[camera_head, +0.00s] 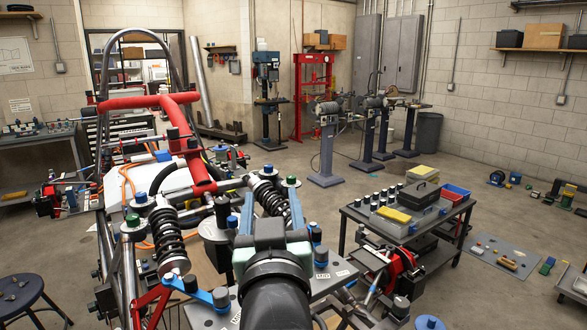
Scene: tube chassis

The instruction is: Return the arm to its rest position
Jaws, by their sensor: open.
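My gripper (271,203) is at the lower middle of the head view, seen from behind. Its two blue fingers stand apart, with nothing visible held between them. A grey-green block and a thick black section of my arm fill the bottom middle and hide what lies beneath. The gripper overlaps the front of the tube chassis (180,101), close to two black coil-spring dampers (167,240). I cannot tell whether the fingers touch anything there.
A dark cart (345,212) with a toolbox (418,195), trays and several small cylinders stands at right. A round stool (20,296) is at lower left. Pedestal machines (326,145) stand behind. The floor between them and the cart is partly clear.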

